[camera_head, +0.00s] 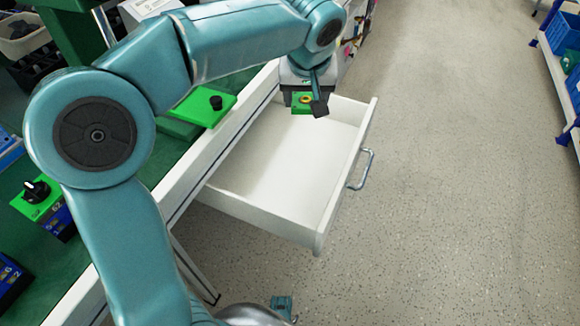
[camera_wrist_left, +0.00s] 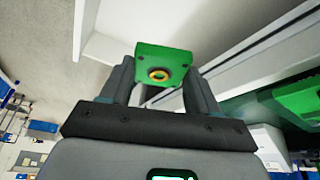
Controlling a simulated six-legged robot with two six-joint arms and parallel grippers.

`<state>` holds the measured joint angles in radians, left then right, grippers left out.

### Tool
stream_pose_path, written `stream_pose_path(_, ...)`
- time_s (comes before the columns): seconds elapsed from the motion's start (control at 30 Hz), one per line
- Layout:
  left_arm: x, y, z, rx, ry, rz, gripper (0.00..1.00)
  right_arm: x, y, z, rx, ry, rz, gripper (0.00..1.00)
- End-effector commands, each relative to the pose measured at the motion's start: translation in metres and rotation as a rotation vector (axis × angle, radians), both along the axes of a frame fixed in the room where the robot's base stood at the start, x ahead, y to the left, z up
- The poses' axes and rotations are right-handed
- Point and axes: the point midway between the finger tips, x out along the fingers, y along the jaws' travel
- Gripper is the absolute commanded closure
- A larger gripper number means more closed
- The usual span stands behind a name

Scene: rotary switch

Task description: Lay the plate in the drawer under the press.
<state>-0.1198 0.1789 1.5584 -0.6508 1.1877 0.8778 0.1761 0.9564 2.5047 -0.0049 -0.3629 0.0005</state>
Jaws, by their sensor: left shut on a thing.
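My left gripper (camera_head: 306,97) is shut on a small green plate (camera_head: 301,110) with a brass-coloured ring in it. In the left wrist view the plate (camera_wrist_left: 163,66) sits between the two fingers, its ring facing the camera. The white drawer (camera_head: 284,180) is pulled out from the bench and looks empty. In the head view the gripper and plate are over the drawer's far end; their height above its floor is hard to tell. A green frame (camera_head: 75,32), perhaps the press, stands at the upper left, partly cut off.
A green plate with a black knob (camera_head: 212,106) lies at the bench edge. A green and blue switch box (camera_head: 46,207) stands on the bench's green top. The drawer's metal handle (camera_head: 362,170) juts out rightward. Speckled floor is clear right of the drawer.

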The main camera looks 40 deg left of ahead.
Motion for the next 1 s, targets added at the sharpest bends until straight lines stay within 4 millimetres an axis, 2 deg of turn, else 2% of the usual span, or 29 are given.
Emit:
stream_pose_path(0.03, -0.001, 0.000, -0.020, 0.000, 0.006, 0.001, 0.71, 0.000, 0.000, -0.011, 0.000, -0.001, -0.001, 0.57)
stream_pose_path(0.1, -0.001, -0.001, -0.041, 0.001, 0.007, -0.001, 0.71, 0.002, -0.002, -0.020, -0.002, -0.003, -0.006, 0.57)
stream_pose_path(0.33, -0.001, -0.001, -0.105, 0.000, 0.006, -0.003, 0.71, 0.008, -0.007, -0.044, -0.006, -0.013, -0.030, 0.57)
stream_pose_path(0.43, -0.001, -0.001, -0.122, 0.001, 0.004, -0.003, 0.71, 0.009, -0.009, -0.049, -0.007, -0.017, -0.037, 0.57)
stream_pose_path(0.67, -0.001, 0.001, -0.138, -0.001, 0.003, -0.004, 0.71, 0.011, -0.010, -0.054, -0.008, -0.019, -0.042, 0.57)
stream_pose_path(0.9, -0.002, 0.002, -0.183, 0.000, 0.005, -0.004, 0.71, 0.017, -0.013, -0.075, -0.012, -0.033, -0.054, 0.57)
stream_pose_path(1.0, -0.002, 0.001, -0.189, -0.001, 0.003, -0.003, 0.71, 0.019, -0.014, -0.076, -0.012, -0.041, -0.056, 0.57)
